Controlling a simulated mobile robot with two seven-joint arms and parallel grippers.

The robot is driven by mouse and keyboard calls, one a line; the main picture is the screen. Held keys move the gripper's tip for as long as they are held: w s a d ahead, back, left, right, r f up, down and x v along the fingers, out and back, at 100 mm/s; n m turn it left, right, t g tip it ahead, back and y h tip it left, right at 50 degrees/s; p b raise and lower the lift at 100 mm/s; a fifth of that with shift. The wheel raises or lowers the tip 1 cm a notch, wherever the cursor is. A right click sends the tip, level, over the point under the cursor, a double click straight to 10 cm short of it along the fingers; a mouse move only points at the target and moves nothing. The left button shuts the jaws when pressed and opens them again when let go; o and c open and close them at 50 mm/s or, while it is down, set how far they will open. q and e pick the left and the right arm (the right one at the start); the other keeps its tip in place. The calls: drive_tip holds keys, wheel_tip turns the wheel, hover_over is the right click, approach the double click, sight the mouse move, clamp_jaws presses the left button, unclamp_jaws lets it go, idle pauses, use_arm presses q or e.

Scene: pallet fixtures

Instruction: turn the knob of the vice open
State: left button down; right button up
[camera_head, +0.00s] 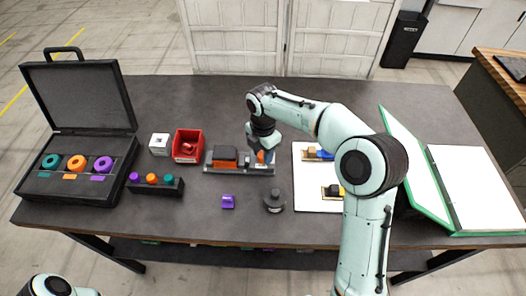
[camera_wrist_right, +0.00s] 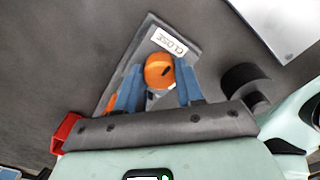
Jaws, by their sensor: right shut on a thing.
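The vice (camera_head: 225,168) stands mid-table, a grey base with a dark block and orange parts. Its orange round knob (camera_wrist_right: 159,66) shows in the right wrist view with a dark slot mark. A white label reading "CLOSE" (camera_wrist_right: 168,43) lies on the base just beyond the knob. My right gripper (camera_head: 263,157) is at the right end of the vice. In the right wrist view its blue fingers (camera_wrist_right: 158,77) sit on both sides of the knob, shut on it. In the head view my gripper and arm hide most of the knob. Only a piece of my left arm shows at bottom left.
Left of the vice are a red bin (camera_head: 187,147), a white cube (camera_head: 159,144), a dark peg block (camera_head: 157,185) and an open case (camera_head: 73,190). In front are a purple block (camera_head: 228,201) and a grey round piece (camera_head: 273,202). Right are a white board (camera_head: 309,190) and green binder (camera_head: 459,220).

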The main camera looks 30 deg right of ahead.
use_arm(q)
drive_tip(key=shift+w+r, duration=0.1)
drive_tip(key=shift+r, duration=0.05)
use_arm(e)
drive_tip(key=m+p, duration=0.1)
drive_tip(key=m, duration=0.3)
drive_tip(key=shift+r, duration=0.1)
drive_tip(key=m, duration=0.4)
drive_tip(key=shift+m+p, duration=0.3)
drive_tip(key=shift+p, duration=0.1)
drive_tip(key=m, duration=0.4)
use_arm(q)
drive_tip(key=w+r, duration=0.2)
drive_tip(key=shift+r, duration=0.35)
use_arm(e)
drive_tip(key=m, duration=0.5)
drive_tip(key=o, duration=1.1)
drive_tip(key=shift+c, duration=0.2)
